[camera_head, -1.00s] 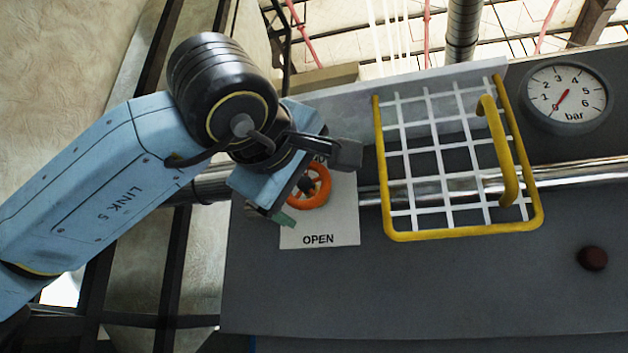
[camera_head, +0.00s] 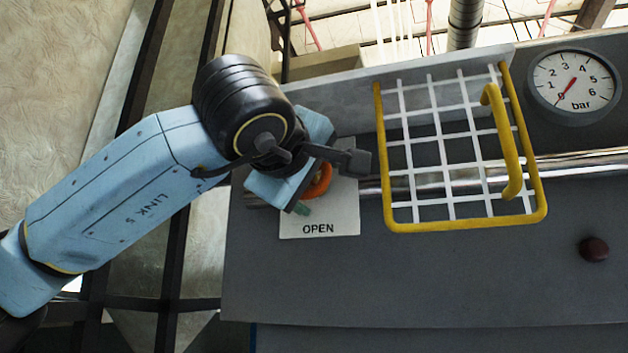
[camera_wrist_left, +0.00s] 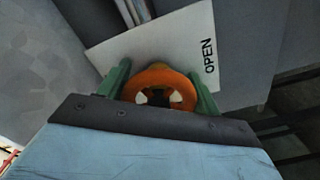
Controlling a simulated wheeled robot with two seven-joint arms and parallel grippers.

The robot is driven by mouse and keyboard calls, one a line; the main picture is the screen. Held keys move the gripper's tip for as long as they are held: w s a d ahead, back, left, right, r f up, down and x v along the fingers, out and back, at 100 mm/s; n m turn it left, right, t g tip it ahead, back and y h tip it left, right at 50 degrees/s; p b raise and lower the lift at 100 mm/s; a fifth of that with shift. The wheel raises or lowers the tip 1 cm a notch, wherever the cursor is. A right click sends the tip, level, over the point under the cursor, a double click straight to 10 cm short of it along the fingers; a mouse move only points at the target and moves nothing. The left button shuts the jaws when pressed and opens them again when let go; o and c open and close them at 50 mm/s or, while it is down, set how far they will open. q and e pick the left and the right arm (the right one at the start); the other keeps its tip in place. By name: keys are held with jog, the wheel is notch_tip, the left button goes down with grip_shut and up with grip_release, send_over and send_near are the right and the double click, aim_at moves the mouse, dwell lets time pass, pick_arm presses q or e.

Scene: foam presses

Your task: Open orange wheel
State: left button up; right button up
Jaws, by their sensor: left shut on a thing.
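The orange wheel (camera_head: 320,183) sits on a white plate marked OPEN (camera_head: 346,214) on the grey machine front. In the head view my left wrist hides most of the wheel. My left gripper (camera_head: 302,207) is at the wheel, and a green fingertip shows at its lower left. In the left wrist view the orange wheel (camera_wrist_left: 158,84) lies between the two green fingers of my left gripper (camera_wrist_left: 160,85), one on each side, shut on its rim. The OPEN lettering stands to the right of the wheel there. My right gripper is not in view.
A yellow-framed guard with a white grid (camera_head: 464,226) and a yellow handle is right of the wheel. A bar gauge (camera_head: 574,84) is at the upper right, its needle near 0. A dark red button (camera_head: 593,249) sits below it. The lower panel is clear.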

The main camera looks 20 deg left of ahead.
pick_arm(q)
jog(key=n+b, duration=0.2)
jog(key=n, duration=0.1)
jog(key=shift+f+n+b, duration=0.1)
jog(key=shift+n+b, duration=0.3)
jog(key=n+b, duration=0.2)
jog(key=n, duration=0.2)
jog(key=shift+n, duration=0.3)
jog(key=n, duration=0.1)
jog(key=n+b, duration=0.1)
jog(key=n, duration=0.1)
jog(key=n+b, duration=0.1)
jog(key=n, duration=0.1)
jog(key=shift+r, duration=0.25)
jog(key=shift+r+n+b, duration=0.1)
jog(key=shift+n+b, duration=0.8)
jog(key=shift+n, duration=1.2)
jog(key=o, duration=1)
jog(key=shift+r, duration=0.1)
jog(key=shift+a, duration=0.1)
